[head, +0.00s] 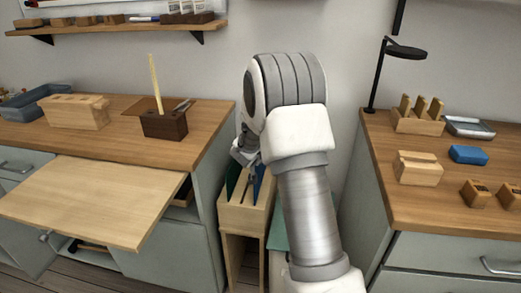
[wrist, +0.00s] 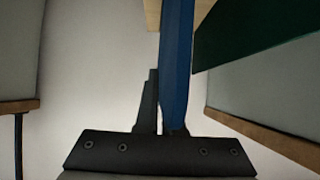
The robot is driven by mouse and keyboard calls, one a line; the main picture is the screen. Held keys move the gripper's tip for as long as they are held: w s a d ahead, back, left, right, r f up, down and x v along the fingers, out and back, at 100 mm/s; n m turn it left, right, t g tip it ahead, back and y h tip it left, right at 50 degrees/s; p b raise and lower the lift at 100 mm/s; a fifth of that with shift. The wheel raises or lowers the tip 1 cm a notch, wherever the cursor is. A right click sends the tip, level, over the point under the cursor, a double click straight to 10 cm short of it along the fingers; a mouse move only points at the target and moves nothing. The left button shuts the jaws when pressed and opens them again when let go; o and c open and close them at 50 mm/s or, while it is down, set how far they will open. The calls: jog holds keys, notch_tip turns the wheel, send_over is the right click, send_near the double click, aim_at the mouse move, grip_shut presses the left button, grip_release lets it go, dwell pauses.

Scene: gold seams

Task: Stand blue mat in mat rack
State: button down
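The blue mat (head: 259,181) stands upright, seen nearly edge-on, at the wooden mat rack (head: 237,217) in the middle of the head view. In the wrist view the blue mat (wrist: 177,65) runs from the top down to my gripper (wrist: 161,105). One dark finger lies against its left side; the other finger is hidden by the mat. My gripper (head: 250,172) points down just above the rack and appears shut on the mat. The mat's lower edge is hidden inside the rack, so I cannot tell whether it touches the bottom.
A green mat (head: 234,177) stands at the rack's left side and shows in the wrist view (wrist: 250,32). The left cabinet (head: 206,215) and right cabinet (head: 410,245) flank the rack closely. A pulled-out board (head: 95,200) juts out at left.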

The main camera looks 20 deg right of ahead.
aim_at(256, 164)
jog(key=shift+f+b, duration=1.8)
jog(key=shift+f, duration=0.65)
jog(key=c, duration=1)
grip_release()
jog(key=shift+o, duration=0.2)
jog(key=shift+f, duration=0.1)
jog(key=shift+p+v, duration=1.8)
jog(key=shift+v, duration=2.75)
